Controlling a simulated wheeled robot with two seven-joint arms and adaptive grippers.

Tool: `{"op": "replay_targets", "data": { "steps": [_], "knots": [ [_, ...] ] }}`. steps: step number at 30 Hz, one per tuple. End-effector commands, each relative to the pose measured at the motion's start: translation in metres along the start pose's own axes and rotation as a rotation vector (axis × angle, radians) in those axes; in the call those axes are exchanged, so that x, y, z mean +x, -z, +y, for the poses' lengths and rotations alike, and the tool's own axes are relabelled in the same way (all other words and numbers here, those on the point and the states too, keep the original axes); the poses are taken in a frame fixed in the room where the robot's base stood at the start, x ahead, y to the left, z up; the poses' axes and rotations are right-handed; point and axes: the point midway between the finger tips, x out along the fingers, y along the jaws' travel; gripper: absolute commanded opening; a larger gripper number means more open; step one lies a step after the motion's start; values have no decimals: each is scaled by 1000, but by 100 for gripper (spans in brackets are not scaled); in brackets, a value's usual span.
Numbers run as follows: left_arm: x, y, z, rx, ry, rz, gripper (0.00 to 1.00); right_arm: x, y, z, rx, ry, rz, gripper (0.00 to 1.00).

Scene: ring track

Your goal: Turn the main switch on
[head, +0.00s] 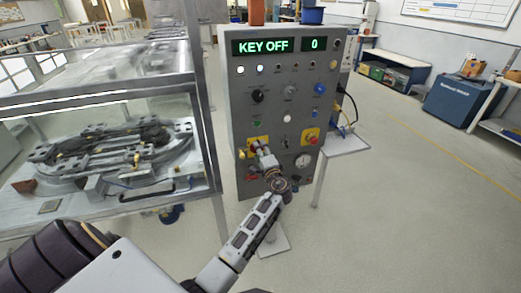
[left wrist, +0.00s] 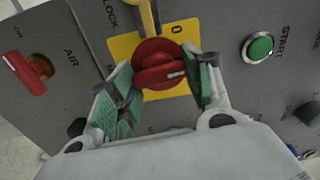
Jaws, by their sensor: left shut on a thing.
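The main switch is a round red rotary knob (left wrist: 158,62) on a yellow plate (left wrist: 125,48) with a "0" printed on it. In the left wrist view, the green-padded fingers of my left gripper (left wrist: 156,84) stand on both sides of the knob and are shut on it. A pale pointer mark on the knob points to the right in that view. In the head view, my left gripper (head: 262,150) is at the lower left of the grey control cabinet (head: 240,100) and hides most of the knob. The display (head: 264,46) reads "KEY OFF" and "0". My right gripper is not in view.
Near the knob are a yellow lever (left wrist: 149,16), a red AIR handle (left wrist: 37,73) and a green START button (left wrist: 259,48). A glass-walled case (head: 100,130) stands left of the cabinet. A small shelf (head: 346,146) juts out at its right. Open floor lies to the right.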

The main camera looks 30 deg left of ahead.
Motion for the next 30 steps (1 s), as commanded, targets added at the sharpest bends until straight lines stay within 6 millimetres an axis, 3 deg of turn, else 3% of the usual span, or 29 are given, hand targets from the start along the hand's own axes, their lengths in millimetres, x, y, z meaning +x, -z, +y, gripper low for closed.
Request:
{"op": "replay_targets", "data": {
  "steps": [6, 20, 21, 26, 30],
  "knots": [
    [0, 1, -1, 75, 1, 3, 26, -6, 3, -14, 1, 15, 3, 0],
    [0, 1, 0, 96, 1, 3, 26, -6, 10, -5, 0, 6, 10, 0],
    [-1, 1, 0, 96, 1, 3, 51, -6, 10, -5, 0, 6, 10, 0],
    [0, 1, 0, 95, 1, 2, 71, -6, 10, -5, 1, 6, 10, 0],
    [0, 1, 0, 94, 0, 2, 71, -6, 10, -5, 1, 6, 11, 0]
  ]
}}
